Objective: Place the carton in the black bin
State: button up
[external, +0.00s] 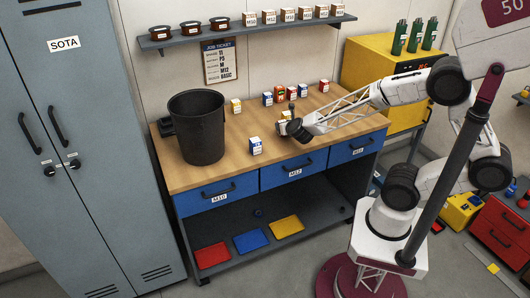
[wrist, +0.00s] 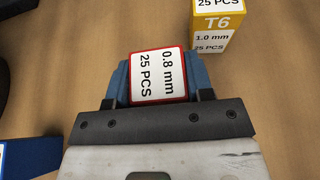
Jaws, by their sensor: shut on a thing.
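The black bin (external: 197,128) stands upright and open on the left part of the wooden bench. My gripper (external: 284,126) is over the bench to the right of the bin. In the wrist view my gripper (wrist: 158,80) is shut on a red carton with a white label (wrist: 158,76) reading 0.8 mm, 25 PCS. The carton sits between the two blue fingers. In the external view it is small and mostly hidden by the gripper, so I cannot tell whether it touches the bench. The bin's dark edge (wrist: 5,75) shows at the left of the wrist view.
A yellow T6 carton (wrist: 218,25) stands beyond my gripper. A blue carton (external: 255,145) stands between bin and gripper, near the front edge. Several other cartons (external: 279,93) stand behind.

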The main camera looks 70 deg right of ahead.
jog(key=shift+f, duration=0.2)
jog(key=o, duration=1)
jog(key=shift+c, duration=0.2)
jog(key=shift+r, duration=0.2)
jog(key=shift+s+a+r, duration=0.2)
jog(key=shift+s+a, duration=0.1)
jog(key=shift+a, duration=0.05)
jog(key=v, duration=1.1)
jog(key=shift+r, duration=0.1)
